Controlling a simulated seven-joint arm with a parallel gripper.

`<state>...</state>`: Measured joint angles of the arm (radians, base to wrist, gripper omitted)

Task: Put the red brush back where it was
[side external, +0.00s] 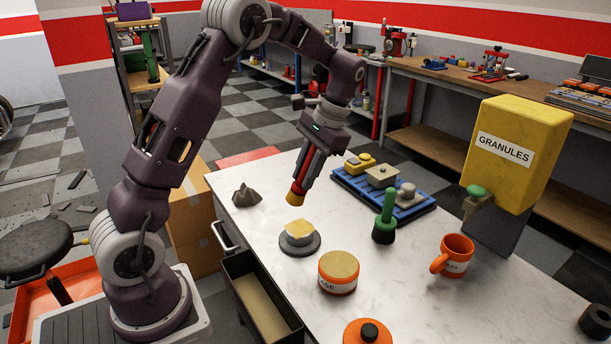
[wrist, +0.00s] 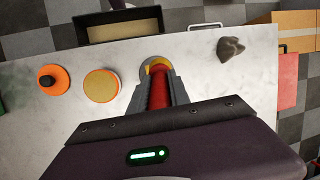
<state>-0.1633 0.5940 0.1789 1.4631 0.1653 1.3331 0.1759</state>
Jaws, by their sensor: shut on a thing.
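My gripper (side external: 306,176) is shut on the red brush (side external: 299,189), which has a red handle and a yellow bristle end pointing down and slightly left. The brush is held above the white table. In the wrist view the red handle (wrist: 158,92) lies between the fingers, with the yellow tip beyond them. A round grey dish (side external: 301,247) with a pale yellow-topped piece on it stands on the table below and nearer the camera than the brush. In the wrist view the brush tip overlaps this dish (wrist: 143,73), mostly hiding it.
An orange tub (side external: 338,283), an orange lid with a black knob (side external: 367,331), a green-handled brush (side external: 386,212) and an orange mug (side external: 454,257) stand on the table. A blue tray (side external: 420,209), yellow granules dispenser (side external: 515,145) and grey lump (side external: 246,196) surround them. An open drawer (side external: 262,300) juts out.

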